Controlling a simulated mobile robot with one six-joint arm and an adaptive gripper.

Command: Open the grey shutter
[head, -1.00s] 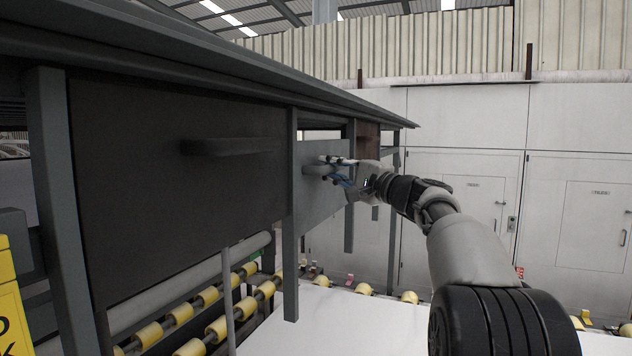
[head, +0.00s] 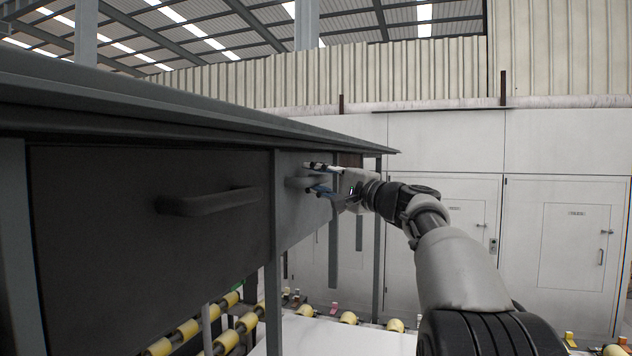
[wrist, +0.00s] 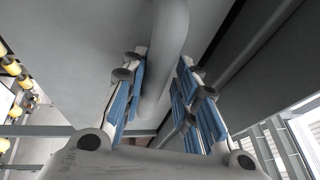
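The grey shutter (head: 292,220) is a light grey panel under the long dark canopy, beyond a dark panel in the head view. It hangs down with its lower edge above the rollers. Its bar handle (head: 300,183) sticks out near the top. The handle also shows in the wrist view (wrist: 168,45), running down between my fingers. My gripper (head: 318,178) is at the handle, one finger above and one below. In the wrist view the fingers stand apart on both sides of the bar, with a gap at the right finger. Contact at the left finger is unclear.
A dark panel (head: 120,210) with its own handle (head: 210,201) hangs nearer, left of the grey shutter. A grey post (head: 274,290) stands between them. Yellow rollers (head: 185,328) run below. White cabinets (head: 450,150) line the back. Open space lies right of the canopy.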

